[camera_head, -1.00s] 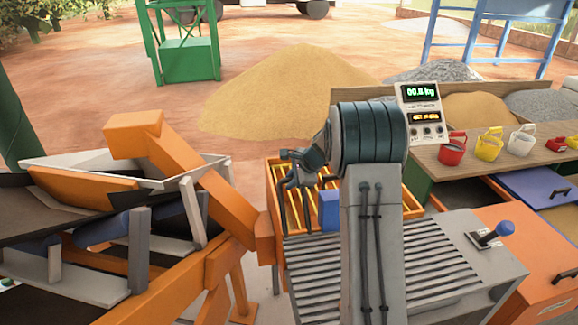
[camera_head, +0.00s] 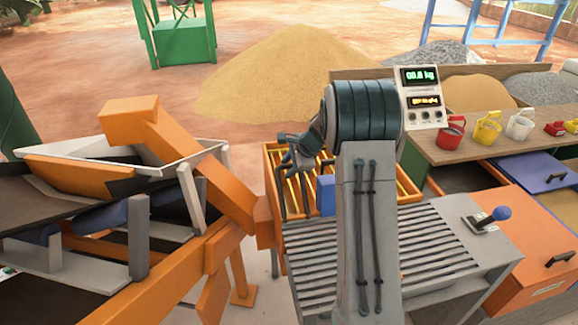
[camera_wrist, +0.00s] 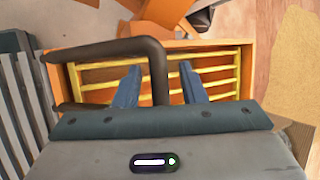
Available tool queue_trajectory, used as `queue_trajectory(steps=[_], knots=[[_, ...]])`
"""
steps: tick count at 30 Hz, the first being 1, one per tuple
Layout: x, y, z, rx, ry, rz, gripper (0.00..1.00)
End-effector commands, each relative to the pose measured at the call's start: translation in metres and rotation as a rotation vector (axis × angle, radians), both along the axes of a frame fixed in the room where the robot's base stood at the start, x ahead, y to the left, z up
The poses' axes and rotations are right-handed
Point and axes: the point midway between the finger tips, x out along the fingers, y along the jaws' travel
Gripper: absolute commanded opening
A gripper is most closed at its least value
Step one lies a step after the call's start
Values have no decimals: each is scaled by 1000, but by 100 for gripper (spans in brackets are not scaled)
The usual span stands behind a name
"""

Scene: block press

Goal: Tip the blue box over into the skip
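A small blue box (camera_head: 326,195) stands at the far end of the roller conveyor, by the near side of an orange open-topped container (camera_head: 411,187) with yellow bars inside, which looks like the skip. I cannot tell whether the box is on the rollers or inside. My gripper (camera_head: 298,160) is over the container's left part, pointing down. In the wrist view my gripper (camera_wrist: 158,82) is open, its blue-grey fingers on either side of a dark bent bar (camera_wrist: 100,50), with gaps visible. The box does not show in the wrist view.
The roller conveyor (camera_head: 330,262) lies in front. Orange machinery with a white-rimmed hopper (camera_head: 168,174) stands at left. At right are a shelf with small buckets (camera_head: 487,132), a scale display (camera_head: 420,77) and a blue-knobbed lever (camera_head: 502,213).

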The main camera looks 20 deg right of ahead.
Motion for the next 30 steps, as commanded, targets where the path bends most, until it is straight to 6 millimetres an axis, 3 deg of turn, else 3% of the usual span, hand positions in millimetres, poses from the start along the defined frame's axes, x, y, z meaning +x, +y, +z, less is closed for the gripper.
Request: queue_trajectory(steps=[8,21,30], knots=[[-11,-10,21,-2,-4,-1,37],[-49,-43,99,-2,-3,-1,37],[-58,-49,116,0,0,-1,37]])
